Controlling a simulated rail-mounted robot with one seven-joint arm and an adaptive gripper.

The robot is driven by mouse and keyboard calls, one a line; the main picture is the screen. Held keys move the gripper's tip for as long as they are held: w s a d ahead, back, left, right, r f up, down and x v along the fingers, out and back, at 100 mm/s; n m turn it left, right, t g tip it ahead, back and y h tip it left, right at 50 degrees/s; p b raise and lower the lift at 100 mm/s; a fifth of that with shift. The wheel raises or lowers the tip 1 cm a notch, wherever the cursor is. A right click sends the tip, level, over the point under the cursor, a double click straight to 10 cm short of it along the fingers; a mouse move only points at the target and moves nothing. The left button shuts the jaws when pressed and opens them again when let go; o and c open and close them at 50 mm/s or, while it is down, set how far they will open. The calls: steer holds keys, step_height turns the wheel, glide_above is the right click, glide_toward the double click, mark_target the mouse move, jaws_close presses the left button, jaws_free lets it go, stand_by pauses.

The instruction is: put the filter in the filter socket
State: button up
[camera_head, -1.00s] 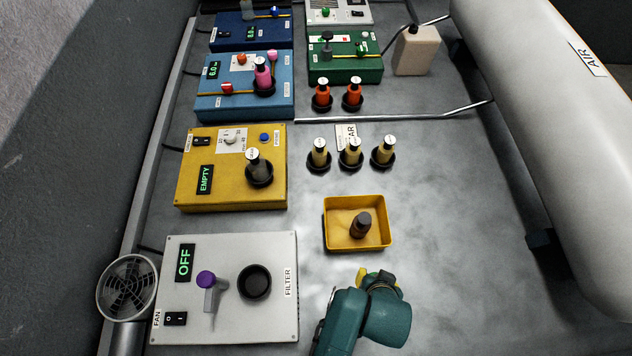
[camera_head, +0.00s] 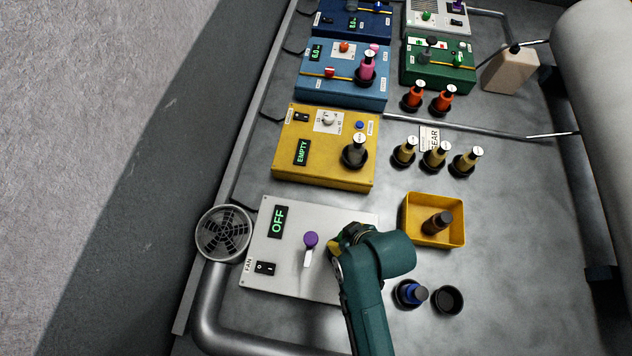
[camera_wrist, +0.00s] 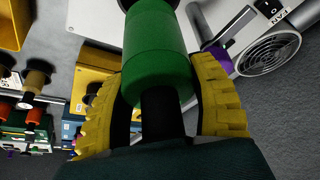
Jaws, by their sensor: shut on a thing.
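The filter, a green cylinder (camera_wrist: 155,65) with a black stem, is held between the yellow fingers of my gripper (camera_wrist: 165,100) in the wrist view. In the head view my gripper (camera_head: 338,246) is over the right part of the white fan box (camera_head: 285,286), and my wrist hides the filter. The filter socket, on the right part of that box, is also hidden behind my arm. A dark round edge (camera_wrist: 128,3) shows at the filter's far end in the wrist view; I cannot tell whether it is the socket or whether they touch.
The purple-topped lever (camera_head: 310,241) stands on the box just left of my gripper. A yellow tray (camera_head: 408,225) with a dark bottle is to the right. A round fan (camera_head: 223,233) is left.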

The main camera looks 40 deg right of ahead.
step_height(320, 180, down, 10)
steer(key=shift+w+a+r+b, duration=0.1)
steer(key=shift+b, duration=0.75)
steer(key=o, duration=1.2)
steer(key=shift+f, duration=0.25)
steer(key=shift+o, duration=0.2)
steer(key=shift+r, duration=0.1)
steer(key=p+v, duration=0.2)
steer(key=v, duration=1)
steer(key=shift+r, duration=0.15)
